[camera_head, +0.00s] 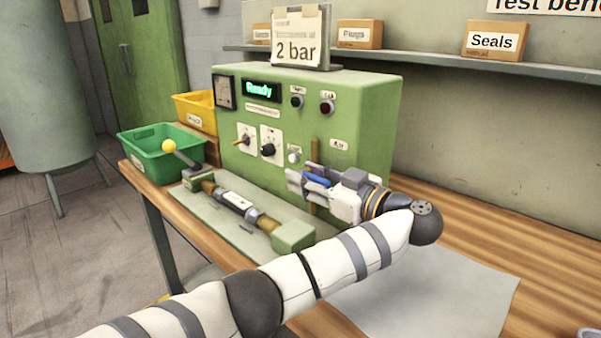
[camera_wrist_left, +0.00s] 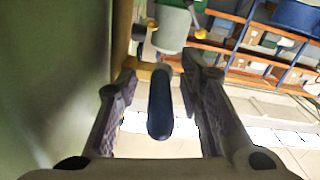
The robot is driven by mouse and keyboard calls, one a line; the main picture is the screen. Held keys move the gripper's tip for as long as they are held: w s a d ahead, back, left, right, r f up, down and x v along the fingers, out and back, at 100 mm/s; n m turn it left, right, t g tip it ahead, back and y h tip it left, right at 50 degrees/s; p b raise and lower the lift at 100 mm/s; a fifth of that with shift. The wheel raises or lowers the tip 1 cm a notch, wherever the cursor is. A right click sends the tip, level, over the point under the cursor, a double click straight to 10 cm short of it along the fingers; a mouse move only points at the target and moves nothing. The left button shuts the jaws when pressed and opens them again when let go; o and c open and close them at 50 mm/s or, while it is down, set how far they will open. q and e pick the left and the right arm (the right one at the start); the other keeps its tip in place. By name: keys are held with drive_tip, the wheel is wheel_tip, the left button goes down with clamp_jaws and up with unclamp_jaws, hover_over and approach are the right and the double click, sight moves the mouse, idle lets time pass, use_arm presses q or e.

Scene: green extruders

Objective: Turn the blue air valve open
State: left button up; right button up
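The blue air valve handle (camera_head: 317,180) is at the front of the green test bench, by a brass-coloured vertical pipe (camera_head: 314,152). My left gripper (camera_head: 300,182) is around the handle, seen from the side. In the left wrist view the dark blue handle (camera_wrist_left: 160,104) lies between the two fingers of my left gripper (camera_wrist_left: 160,72). The fingers are apart, with a gap on each side of the handle. A brass valve body (camera_wrist_left: 150,68) shows behind it.
The green bench panel (camera_head: 365,110) stands close behind the gripper. A press fixture with a yellow-knobbed lever (camera_head: 169,146) lies left of it on the table. Green (camera_head: 160,140) and yellow (camera_head: 192,108) bins stand at the left. A grey sheet (camera_head: 430,295) lies in front on the right.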

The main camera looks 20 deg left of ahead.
use_arm(q)
clamp_jaws()
drive_tip(key=shift+d+r+h, duration=0.1)
drive_tip(key=shift+h, duration=0.3)
drive_tip(key=shift+r+g+h, duration=0.15)
drive_tip(key=shift+g+h, duration=0.35)
drive_tip(key=shift+h, duration=0.5)
unclamp_jaws()
